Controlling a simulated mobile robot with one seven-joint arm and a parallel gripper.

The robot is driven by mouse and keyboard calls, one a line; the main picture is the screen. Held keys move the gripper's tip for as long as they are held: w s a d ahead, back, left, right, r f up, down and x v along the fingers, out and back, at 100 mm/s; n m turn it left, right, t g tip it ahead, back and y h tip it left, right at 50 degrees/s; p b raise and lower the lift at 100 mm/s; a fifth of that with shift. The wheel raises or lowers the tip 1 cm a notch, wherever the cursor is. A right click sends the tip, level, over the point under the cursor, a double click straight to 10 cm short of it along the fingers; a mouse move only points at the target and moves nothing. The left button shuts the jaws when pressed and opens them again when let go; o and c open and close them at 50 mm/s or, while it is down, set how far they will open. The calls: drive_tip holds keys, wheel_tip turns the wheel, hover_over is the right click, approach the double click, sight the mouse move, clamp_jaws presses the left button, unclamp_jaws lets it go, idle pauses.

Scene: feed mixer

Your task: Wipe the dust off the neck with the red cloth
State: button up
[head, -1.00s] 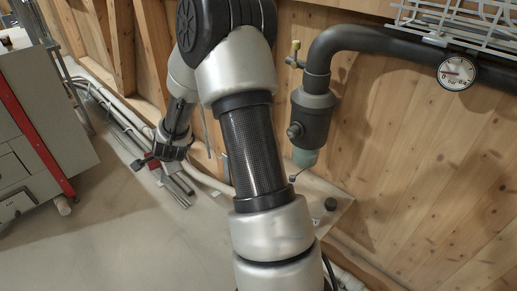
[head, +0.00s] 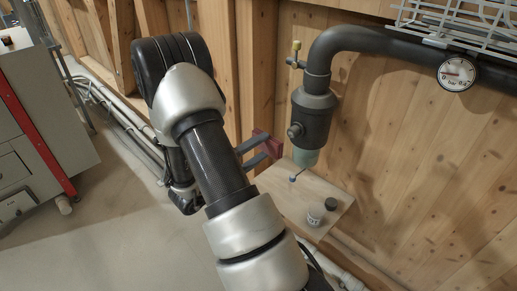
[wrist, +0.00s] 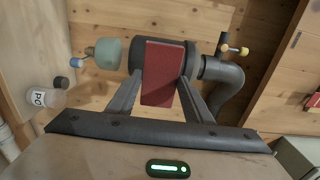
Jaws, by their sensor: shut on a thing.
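My gripper (head: 256,152) is shut on the red cloth (head: 268,147), a folded block standing upright between the two fingers. In the head view it is just left of the dark cylindrical fitting (head: 311,118), with a visible gap. In the wrist view the cloth (wrist: 162,72) lies between my fingertips (wrist: 162,88) and covers the middle of the dark fitting. The fitting's pale green lower end (head: 305,157), perhaps the neck, is bare and to the left of the cloth in the wrist view (wrist: 109,53). I cannot make out dust on it.
A thick dark pipe (head: 370,38) runs from the fitting along the wooden wall. A brass valve (head: 296,52) sticks out left of it. A pressure gauge (head: 457,73) hangs at right.

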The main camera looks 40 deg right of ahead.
drive_tip(key=shift+w+d+r+p, duration=0.15)
drive_tip(key=shift+d+p, duration=0.7)
drive_tip(key=shift+d, duration=1.75)
drive_tip(key=shift+w+d, duration=0.1)
drive_tip(key=shift+d, duration=0.2)
drive_tip(key=shift+w+d+b, duration=0.1)
drive_tip(key=shift+d+b, duration=0.2)
drive_tip(key=shift+d, duration=0.6)
drive_tip(key=s+b, duration=0.1)
drive_tip(key=s, duration=0.1)
drive_tip(key=s+b, duration=0.1)
drive_tip(key=s, duration=0.1)
drive_tip(key=shift+d+f, duration=0.1)
drive_tip(key=shift+f, duration=0.1)
